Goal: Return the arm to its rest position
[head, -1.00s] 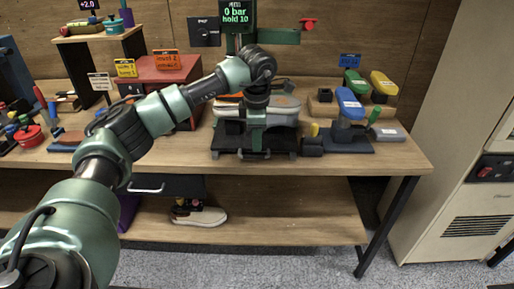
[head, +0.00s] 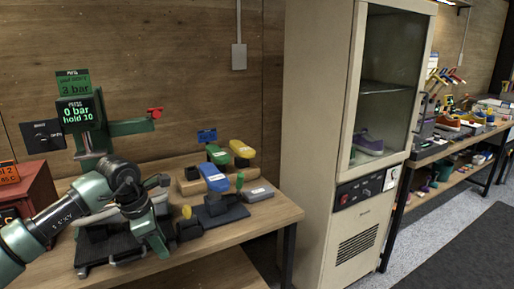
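My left arm comes in from the lower left in the head view. Its gripper (head: 150,238) points down at the front of the press, over the black press base (head: 95,250). Whether its fingers are open or shut cannot be made out. A pale sneaker (head: 158,196) is partly visible in the press behind my wrist, mostly hidden by it. The press has a green frame and a display (head: 78,113) reading "0 bar hold 10". My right gripper is not in view.
A grey block (head: 258,194) lies near the bench's right end. A tall beige cabinet (head: 315,150) with a glass door holds a purple shoe (head: 368,143). Another bench stands beyond.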

